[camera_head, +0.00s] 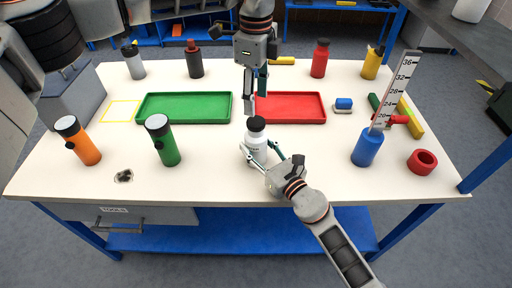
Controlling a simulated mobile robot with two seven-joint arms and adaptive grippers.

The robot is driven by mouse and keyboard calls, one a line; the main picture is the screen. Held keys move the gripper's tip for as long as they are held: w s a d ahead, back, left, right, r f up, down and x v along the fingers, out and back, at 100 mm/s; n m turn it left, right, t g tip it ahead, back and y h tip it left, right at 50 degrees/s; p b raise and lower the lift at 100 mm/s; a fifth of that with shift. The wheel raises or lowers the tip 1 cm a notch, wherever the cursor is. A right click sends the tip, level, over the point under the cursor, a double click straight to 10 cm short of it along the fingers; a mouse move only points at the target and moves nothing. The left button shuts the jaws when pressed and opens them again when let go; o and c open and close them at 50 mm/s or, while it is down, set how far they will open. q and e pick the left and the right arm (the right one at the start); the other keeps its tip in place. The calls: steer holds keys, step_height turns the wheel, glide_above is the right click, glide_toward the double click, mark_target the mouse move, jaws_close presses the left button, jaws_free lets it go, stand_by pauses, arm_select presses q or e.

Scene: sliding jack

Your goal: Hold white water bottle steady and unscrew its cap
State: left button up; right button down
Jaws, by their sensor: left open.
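The white water bottle (257,147) stands upright near the middle of the table, with its black cap (256,124) on top. My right gripper (260,149) comes in from the lower right and is shut on the bottle's body, one finger on each side. My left gripper (256,98) points down from above, just over and behind the cap. It is open and empty, and its fingers look apart from the cap. The bottle's lower right side is partly hidden by my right gripper.
A green tray (146,120) and a red tray (322,119) lie behind the bottle. Orange (87,150) and green (167,151) flashlights stand left. A blue holder (367,150) with a ruler and a red ring (422,162) are right. The front middle table is clear.

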mark_target(256, 121)
arm_select(q)
steer(key=m, duration=3.9)
steer(key=shift+m, duration=0.3)
steer(key=m, duration=0.9)
steer(key=shift+m, duration=0.3)
steer(key=shift+f, duration=4)
